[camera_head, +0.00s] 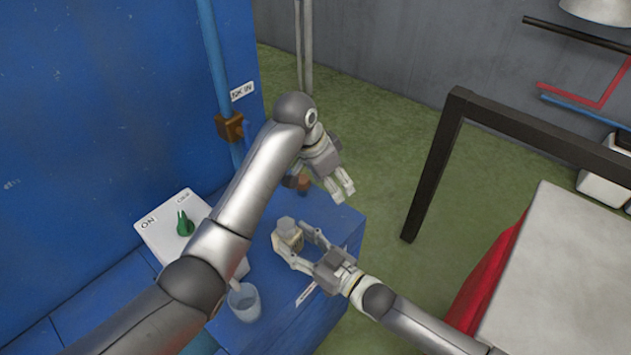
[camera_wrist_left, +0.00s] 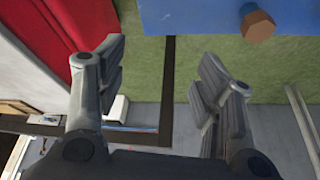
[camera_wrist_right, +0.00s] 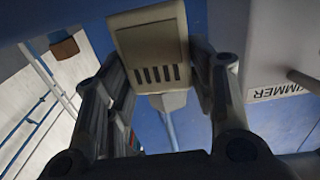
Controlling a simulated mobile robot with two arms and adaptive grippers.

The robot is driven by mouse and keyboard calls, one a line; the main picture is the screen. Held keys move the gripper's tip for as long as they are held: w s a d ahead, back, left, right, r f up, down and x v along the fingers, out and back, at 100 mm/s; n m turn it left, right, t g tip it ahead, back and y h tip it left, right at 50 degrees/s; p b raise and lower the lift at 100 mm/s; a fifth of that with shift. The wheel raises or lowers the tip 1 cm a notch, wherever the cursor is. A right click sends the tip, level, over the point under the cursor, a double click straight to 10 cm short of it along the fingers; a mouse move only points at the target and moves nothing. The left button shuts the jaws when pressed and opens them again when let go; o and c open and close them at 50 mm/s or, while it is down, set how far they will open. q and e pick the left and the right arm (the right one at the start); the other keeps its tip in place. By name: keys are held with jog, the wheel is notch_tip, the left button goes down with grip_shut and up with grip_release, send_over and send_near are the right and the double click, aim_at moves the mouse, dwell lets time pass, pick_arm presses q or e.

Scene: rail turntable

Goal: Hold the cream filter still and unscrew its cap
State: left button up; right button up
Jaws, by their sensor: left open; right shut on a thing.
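The cream filter (camera_head: 292,241) stands upright at the blue bench with a grey cap (camera_head: 286,223) on top. My right gripper (camera_head: 294,238) is shut on the filter's body from the right. In the right wrist view the cream filter (camera_wrist_right: 150,45), with dark slots, sits between the fingers, and a paler piece shows just below it. My left gripper (camera_head: 340,191) is open and empty, above and to the right of the filter, apart from it. In the left wrist view its fingers (camera_wrist_left: 162,62) are spread with nothing between them.
A clear cup (camera_head: 244,300) stands left of the filter. A white panel (camera_head: 160,234) carries a green handle (camera_head: 185,224). A brown hexagonal fitting (camera_wrist_left: 257,27) sticks out near my left gripper. A dark frame (camera_head: 436,165) and a pale table (camera_head: 570,270) stand at the right.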

pick_arm(q)
jog(key=s+a+r+y, duration=0.1)
jog(key=a+r, duration=0.3)
jog(key=r+g+y, duration=0.1)
jog(key=g+y, duration=0.1)
jog(key=y, duration=0.1)
send_over(283, 227)
jog(key=f, duration=1.1)
jog(key=shift+w+a+f, duration=0.15)
jog(key=shift+w+f, duration=0.1)
jog(key=shift+c, duration=0.2)
jog(key=c, duration=1.2)
jog(key=n, duration=0.5)
jog(key=shift+s+n, duration=0.2)
jog(key=shift+n, duration=0.2)
jog(key=shift+d+r, duration=0.2)
jog(key=shift+r, duration=1.35)
